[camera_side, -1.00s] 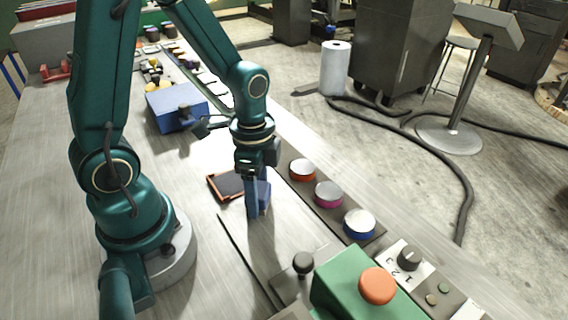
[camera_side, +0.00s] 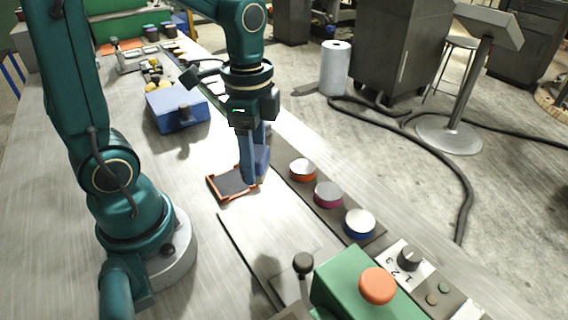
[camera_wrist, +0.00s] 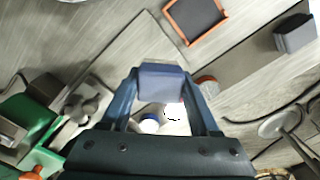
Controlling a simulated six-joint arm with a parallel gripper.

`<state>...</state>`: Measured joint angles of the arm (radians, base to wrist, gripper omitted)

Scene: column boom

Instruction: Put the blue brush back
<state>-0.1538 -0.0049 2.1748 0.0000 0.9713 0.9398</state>
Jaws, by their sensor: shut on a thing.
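My gripper (camera_side: 255,164) points down and is shut on the blue brush (camera_side: 262,160). In the wrist view the brush (camera_wrist: 162,83) shows as a blue block between the two fingertips (camera_wrist: 161,76). In the side view one finger partly covers it. The brush is held near the orange-rimmed tray with a dark pad (camera_side: 213,187), just right of it in the picture. The tray also shows at the top of the wrist view (camera_wrist: 181,40), apart from the brush there. I cannot tell the exact height of the brush above the table.
A strip with orange, magenta and blue round buttons (camera_side: 328,194) runs to the right. A green box with an orange button (camera_side: 345,277) and a black knob (camera_side: 303,263) stand in front. A blue box (camera_side: 178,107) stands behind the tray. Bare table lies left of the tray.

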